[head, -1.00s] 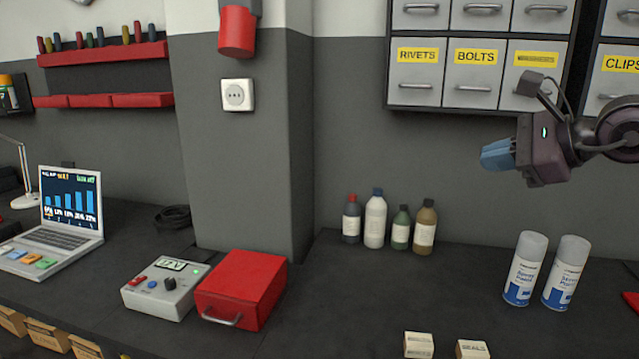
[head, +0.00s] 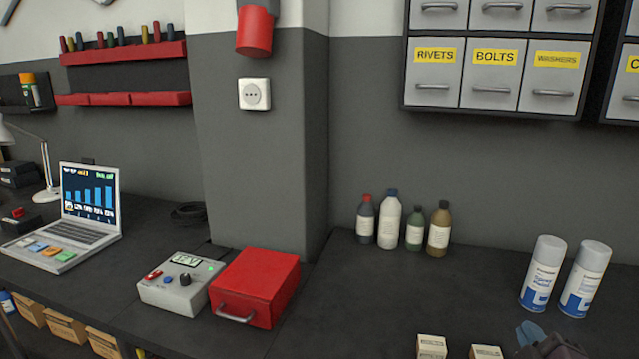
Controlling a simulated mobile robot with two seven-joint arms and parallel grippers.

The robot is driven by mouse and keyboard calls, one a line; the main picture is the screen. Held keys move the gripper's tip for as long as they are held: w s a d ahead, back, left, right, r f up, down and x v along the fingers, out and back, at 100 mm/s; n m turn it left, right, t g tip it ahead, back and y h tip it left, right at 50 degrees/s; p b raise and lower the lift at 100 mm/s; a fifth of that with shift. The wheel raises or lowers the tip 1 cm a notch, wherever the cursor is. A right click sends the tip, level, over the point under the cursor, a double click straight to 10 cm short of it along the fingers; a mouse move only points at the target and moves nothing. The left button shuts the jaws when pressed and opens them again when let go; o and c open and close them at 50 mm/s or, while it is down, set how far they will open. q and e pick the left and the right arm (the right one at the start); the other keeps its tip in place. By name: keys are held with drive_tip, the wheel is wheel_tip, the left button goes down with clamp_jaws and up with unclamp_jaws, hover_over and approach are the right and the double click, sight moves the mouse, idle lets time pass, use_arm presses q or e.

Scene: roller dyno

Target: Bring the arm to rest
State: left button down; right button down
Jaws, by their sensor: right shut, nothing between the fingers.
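My right gripper (head: 530,334) shows only in part at the bottom right of the head view. Its blue fingertips are shut and hold nothing. It is low, beside a small labelled box (head: 486,352) and below the two spray cans (head: 542,273) in the picture. The rest of my right arm is cut off by the frame's lower edge. My left gripper is not in view.
A red metal box (head: 257,287) and a grey meter (head: 181,283) stand on the dark bench (head: 350,310). Several bottles (head: 389,220) stand by the wall. A laptop (head: 75,215) is at left. Drawer cabinets (head: 495,75) hang above the bench.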

drive_tip(key=s+a+f+m+g+y, duration=0.1)
drive_tip(key=s+a+f+m+g, duration=0.2)
drive_tip(key=s+f+m+g, duration=0.55)
drive_tip(key=s+a+f+m+g+y, duration=0.2)
drive_tip(key=s+f+g, duration=0.3)
drive_tip(key=s+f, duration=0.7)
drive_tip(key=w+f+n+t, duration=0.1)
drive_tip(key=w+f+t, duration=0.4)
drive_tip(key=f+t, duration=0.2)
drive_tip(key=shift+w+a+f, duration=0.15)
drive_tip(key=shift+w+f, duration=0.2)
drive_tip(key=shift+f, duration=0.7)
drive_tip(key=shift+t, duration=0.25)
